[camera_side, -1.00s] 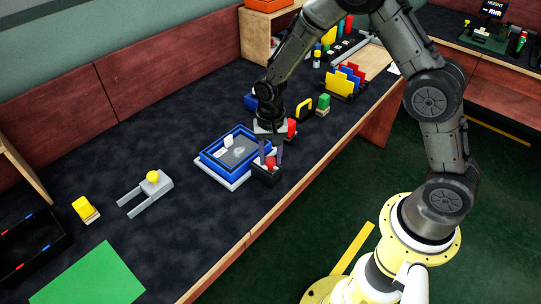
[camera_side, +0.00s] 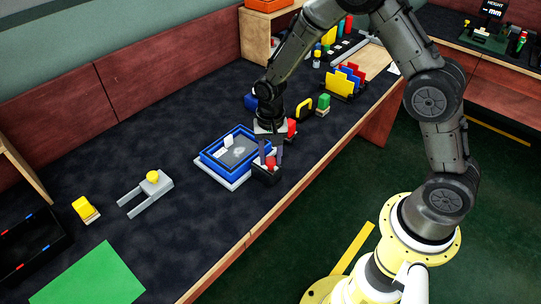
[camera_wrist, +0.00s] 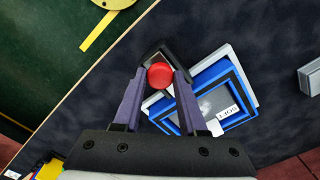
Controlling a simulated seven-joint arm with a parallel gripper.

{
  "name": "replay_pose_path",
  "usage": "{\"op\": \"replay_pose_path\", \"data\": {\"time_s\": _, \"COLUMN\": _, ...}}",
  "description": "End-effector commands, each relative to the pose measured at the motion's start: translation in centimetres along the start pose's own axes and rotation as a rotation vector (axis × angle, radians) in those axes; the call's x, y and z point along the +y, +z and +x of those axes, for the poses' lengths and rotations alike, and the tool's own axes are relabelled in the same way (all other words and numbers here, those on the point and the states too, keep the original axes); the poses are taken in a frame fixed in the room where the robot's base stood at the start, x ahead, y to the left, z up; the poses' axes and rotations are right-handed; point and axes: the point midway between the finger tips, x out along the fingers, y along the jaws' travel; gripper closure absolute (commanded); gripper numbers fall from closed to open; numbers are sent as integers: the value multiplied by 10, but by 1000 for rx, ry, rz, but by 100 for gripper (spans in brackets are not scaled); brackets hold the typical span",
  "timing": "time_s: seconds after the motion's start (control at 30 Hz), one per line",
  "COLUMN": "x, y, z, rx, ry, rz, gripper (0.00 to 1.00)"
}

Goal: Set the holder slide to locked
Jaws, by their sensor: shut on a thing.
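The holder is a blue rectangular frame (camera_side: 205,163) on a pale base, with a grey panel and a small white tag inside. It also shows in the wrist view (camera_wrist: 238,118), where the tag has dark lettering. A black block (camera_side: 266,177) with a red knob (camera_side: 270,162) on top sits at the holder's near right side. My gripper (camera_side: 268,165) reaches down over it. In the wrist view my gripper (camera_wrist: 158,78) has its two purple fingers on either side of the red knob (camera_wrist: 160,75), shut on it. I cannot read any locked mark.
A grey forked piece with a yellow knob (camera_side: 153,177), a yellow block (camera_side: 83,208) and a green mat (camera_side: 92,278) lie to the left. A yellow handle (camera_side: 304,107) and coloured upright plates (camera_side: 347,80) stand behind. The table's front edge is close on the right.

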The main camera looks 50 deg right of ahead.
Motion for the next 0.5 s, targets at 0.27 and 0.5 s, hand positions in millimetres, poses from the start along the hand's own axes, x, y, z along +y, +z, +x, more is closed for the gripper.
{"op": "replay_pose_path", "data": {"time_s": 0.27, "x": -18, "y": -18, "z": -1, "rx": 4, "ry": -4, "rz": 1, "gripper": 100}}
{"op": "replay_pose_path", "data": {"time_s": 0.5, "x": -26, "y": -26, "z": -2, "rx": 6, "ry": -6, "rz": 1, "gripper": 100}}
